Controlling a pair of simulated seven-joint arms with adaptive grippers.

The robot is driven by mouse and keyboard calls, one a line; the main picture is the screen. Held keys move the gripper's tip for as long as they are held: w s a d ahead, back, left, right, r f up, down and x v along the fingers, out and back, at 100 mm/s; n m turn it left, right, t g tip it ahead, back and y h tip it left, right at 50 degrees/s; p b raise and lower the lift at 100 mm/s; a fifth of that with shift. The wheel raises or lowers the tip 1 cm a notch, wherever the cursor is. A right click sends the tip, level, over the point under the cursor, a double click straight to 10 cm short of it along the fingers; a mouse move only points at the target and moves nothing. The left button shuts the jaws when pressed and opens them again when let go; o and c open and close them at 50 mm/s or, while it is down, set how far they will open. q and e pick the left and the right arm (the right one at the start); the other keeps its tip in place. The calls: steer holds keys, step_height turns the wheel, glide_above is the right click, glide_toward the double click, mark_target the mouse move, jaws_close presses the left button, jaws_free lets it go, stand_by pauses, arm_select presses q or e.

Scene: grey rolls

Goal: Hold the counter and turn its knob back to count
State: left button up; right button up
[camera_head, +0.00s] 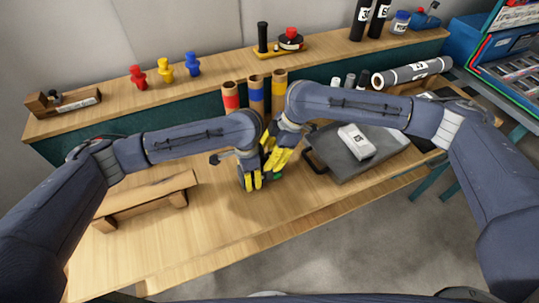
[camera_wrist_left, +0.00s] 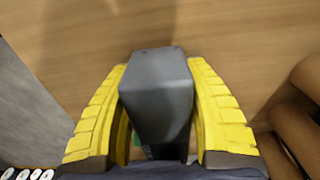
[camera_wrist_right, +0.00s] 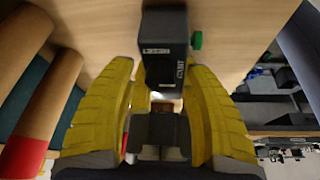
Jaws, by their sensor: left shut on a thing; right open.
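The counter is a dark grey box (camera_wrist_left: 156,95) between the yellow fingers of my left gripper (camera_wrist_left: 160,85), which is shut on it, in the left wrist view. In the right wrist view the counter (camera_wrist_right: 165,50) shows a small display and lettering, with its green knob (camera_wrist_right: 197,40) on the right side. My right gripper (camera_wrist_right: 160,80) is open, its fingertips apart and near the counter, clear of the knob. In the head view my left gripper (camera_head: 250,181) is lower and my right gripper (camera_head: 278,157) is just above right; the counter is mostly hidden, with the green knob (camera_head: 277,177) showing.
Three cardboard tubes (camera_head: 255,92) with red, blue and yellow bands stand behind the grippers. A low wooden stand (camera_head: 147,196) is at left. A grey tray (camera_head: 335,162) holding a white box (camera_head: 356,142) lies at right. The front of the table is clear.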

steer(key=shift+r, duration=0.1)
steer(key=v, duration=1.1)
steer(key=shift+d+r, duration=0.15)
steer(key=shift+r, duration=0.25)
arm_select(q)
steer(key=o, duration=1.4)
steer(key=shift+r, duration=0.1)
